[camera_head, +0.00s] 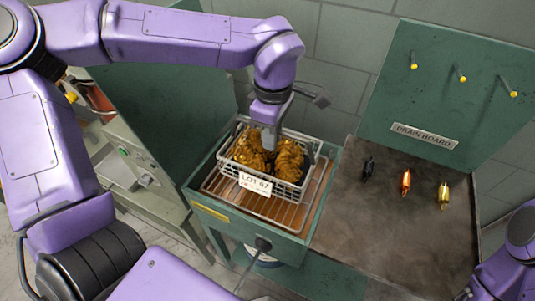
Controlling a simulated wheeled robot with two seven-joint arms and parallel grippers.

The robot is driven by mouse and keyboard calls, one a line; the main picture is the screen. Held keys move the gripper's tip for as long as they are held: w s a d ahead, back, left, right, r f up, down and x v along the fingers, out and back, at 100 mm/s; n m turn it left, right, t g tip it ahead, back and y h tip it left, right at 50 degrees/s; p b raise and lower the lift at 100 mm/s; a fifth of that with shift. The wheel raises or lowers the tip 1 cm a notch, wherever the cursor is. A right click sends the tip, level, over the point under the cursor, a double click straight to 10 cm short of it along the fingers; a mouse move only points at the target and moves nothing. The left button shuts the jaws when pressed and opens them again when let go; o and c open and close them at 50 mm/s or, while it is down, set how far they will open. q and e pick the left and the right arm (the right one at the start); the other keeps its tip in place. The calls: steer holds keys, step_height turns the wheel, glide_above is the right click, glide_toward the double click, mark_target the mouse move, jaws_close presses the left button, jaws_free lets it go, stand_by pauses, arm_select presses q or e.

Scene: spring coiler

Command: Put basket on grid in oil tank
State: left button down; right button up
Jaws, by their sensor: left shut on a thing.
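The basket (292,199) is a pale wire basket with golden-brown coiled pieces inside and a white "LOT 67" tag on its front. The oil tank (222,221) is an open green box with a yellow strip on its front. Inside it lies a wire grid (221,189) over an orange-brown floor. The basket is within the tank's outline, over the back part of the grid; I cannot tell whether it touches the grid. My left gripper (269,140) points down at the basket's middle and is shut on it; its fingertips are partly hidden. My right gripper is out of view.
To the right is a dark drain board (385,229) with a green back panel (450,85) carrying pegs. A green-grey machine (150,190) stands left of the tank.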

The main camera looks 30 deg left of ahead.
arm_select(q)
steer(key=f+b, duration=0.1)
steer(key=w+a+f, duration=0.1)
steer(key=f, duration=0.1)
steer(key=w+a+f+b, duration=0.1)
steer(key=shift+w+a+f+b, duration=0.1)
steer(key=shift+w+f+b, duration=0.15)
steer(key=shift+f+b, duration=0.05)
steer(key=f+b, duration=0.3)
steer(key=b, duration=0.1)
steer(key=shift+w+a+f, duration=0.2)
steer(key=shift+f, duration=0.15)
steer(key=shift+s+r, duration=0.1)
steer(key=shift+r, duration=0.05)
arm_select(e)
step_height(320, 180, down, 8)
arm_select(q)
steer(key=c, duration=1.1)
jaws_free()
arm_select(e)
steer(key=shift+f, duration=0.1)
arm_select(q)
step_height(320, 180, up, 12)
steer(key=shift+p, duration=0.85)
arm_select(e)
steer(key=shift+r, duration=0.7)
